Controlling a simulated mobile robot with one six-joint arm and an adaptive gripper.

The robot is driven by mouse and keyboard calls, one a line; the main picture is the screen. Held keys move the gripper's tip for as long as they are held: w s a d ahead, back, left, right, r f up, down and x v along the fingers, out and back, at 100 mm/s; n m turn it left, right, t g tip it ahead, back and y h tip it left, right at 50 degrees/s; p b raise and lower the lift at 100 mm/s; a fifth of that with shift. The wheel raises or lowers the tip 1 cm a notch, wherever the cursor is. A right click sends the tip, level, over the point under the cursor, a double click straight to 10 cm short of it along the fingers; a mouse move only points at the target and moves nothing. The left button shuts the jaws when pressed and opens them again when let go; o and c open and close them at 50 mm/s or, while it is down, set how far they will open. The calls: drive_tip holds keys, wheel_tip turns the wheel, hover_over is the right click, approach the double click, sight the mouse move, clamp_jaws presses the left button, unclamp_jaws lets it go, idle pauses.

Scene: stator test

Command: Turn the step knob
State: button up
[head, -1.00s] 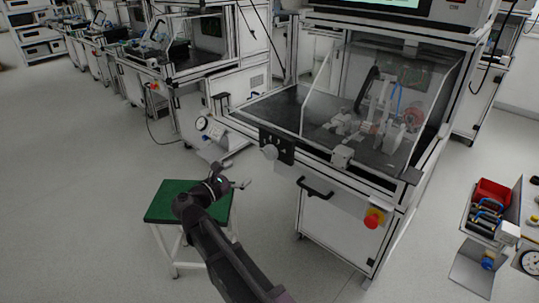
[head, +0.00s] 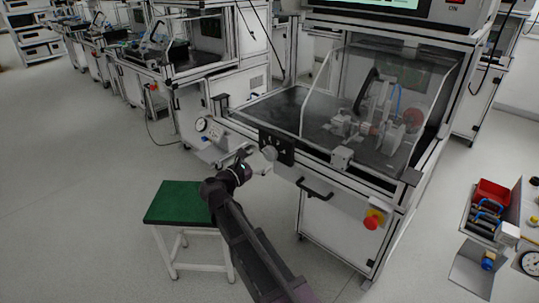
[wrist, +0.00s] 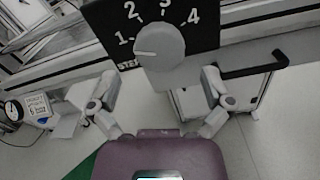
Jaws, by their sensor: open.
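The step knob (wrist: 160,54) is a round grey dial with a white pointer line on a black plate (wrist: 203,42) marked with numbers 1 to 4. The pointer line lies towards the left, near the 1. In the head view the knob (head: 269,153) sits on the front of the test bench, left of the black handle. My gripper (wrist: 158,88) is open, its two fingers spread left and right below the knob in the wrist view. The fingers look apart from the knob. In the head view my gripper (head: 247,158) is close to the knob, just left of it.
A black bar handle (head: 315,187) and a red emergency button (head: 373,219) are on the bench front (head: 340,227), right of the knob. A green-topped stool (head: 178,202) stands at the left. A clear guard (head: 375,100) covers the bench top.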

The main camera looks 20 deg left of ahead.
sight(268, 155)
drive_tip(key=shift+x, duration=2.45)
drive_tip(key=c, duration=1)
